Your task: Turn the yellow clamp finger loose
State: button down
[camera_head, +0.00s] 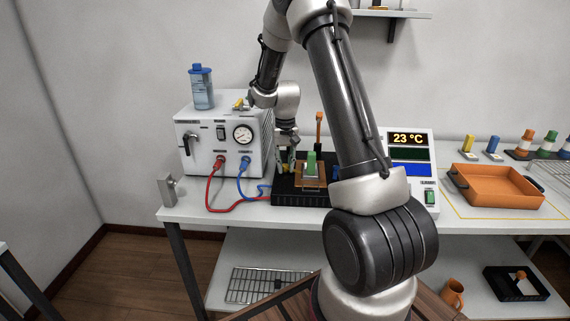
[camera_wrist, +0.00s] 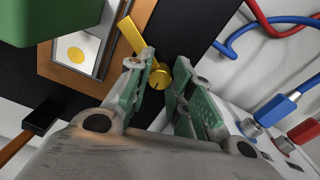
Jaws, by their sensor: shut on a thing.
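The yellow clamp finger (camera_wrist: 130,35) shows in the wrist view, a flat bar with a round pivot knob at its lower end. Its free end points up and reaches the copper-coloured frame around a light plate with a yellow dot (camera_wrist: 76,54). My gripper (camera_wrist: 162,72) is shut on the clamp finger at its knob end, with the green-padded fingers on either side. In the head view my gripper (camera_head: 286,163) is low at the left side of the black fixture (camera_head: 300,198); the clamp finger cannot be made out there.
A green block (camera_head: 311,163) stands on the fixture and fills the wrist view's top left corner. A 23 °C display unit (camera_head: 411,139) stands right.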

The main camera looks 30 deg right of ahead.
aim_at(285, 165)
jog(key=n, duration=0.4)
jog(key=shift+n, duration=0.3)
jog(key=shift+d+n, duration=0.1)
jog(key=shift+n, duration=2.5)
jog(key=c, duration=1.3)
grip_release()
jog(key=shift+o, duration=0.2)
jog(key=shift+r, duration=0.15)
notch_tip(285, 165, up, 12)
